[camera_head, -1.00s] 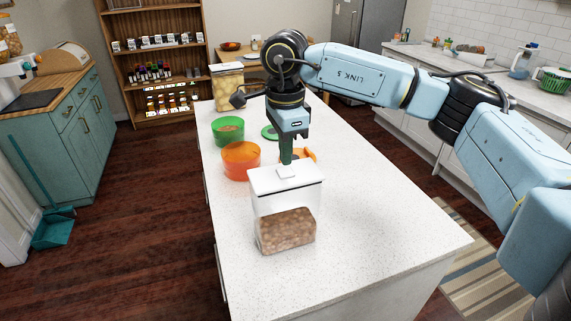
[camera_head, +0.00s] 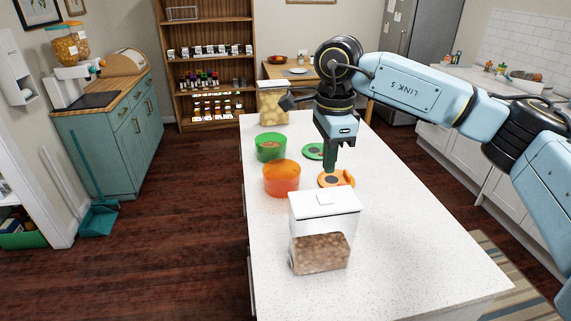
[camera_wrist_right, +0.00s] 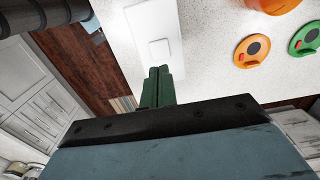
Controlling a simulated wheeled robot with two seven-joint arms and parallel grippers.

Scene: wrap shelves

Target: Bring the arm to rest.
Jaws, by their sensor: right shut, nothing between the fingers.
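My right gripper (camera_head: 330,158) hangs point-down over the white island counter, behind the clear lidded container in the head view. Its green fingers are together with nothing between them; they also show in the right wrist view (camera_wrist_right: 160,85). The clear container (camera_head: 320,245) has a white lid, holds brown contents and stands upright on the counter (camera_head: 400,270). In the wrist view its white lid (camera_wrist_right: 155,25) lies just beyond the fingertips. My left gripper is not in view.
An orange bowl (camera_head: 281,179), a green bowl (camera_head: 270,147), an orange lid (camera_head: 336,180) and a green lid (camera_head: 314,151) sit on the counter near the right gripper. A tall container (camera_head: 274,104) stands at the far end. The counter's front right is clear.

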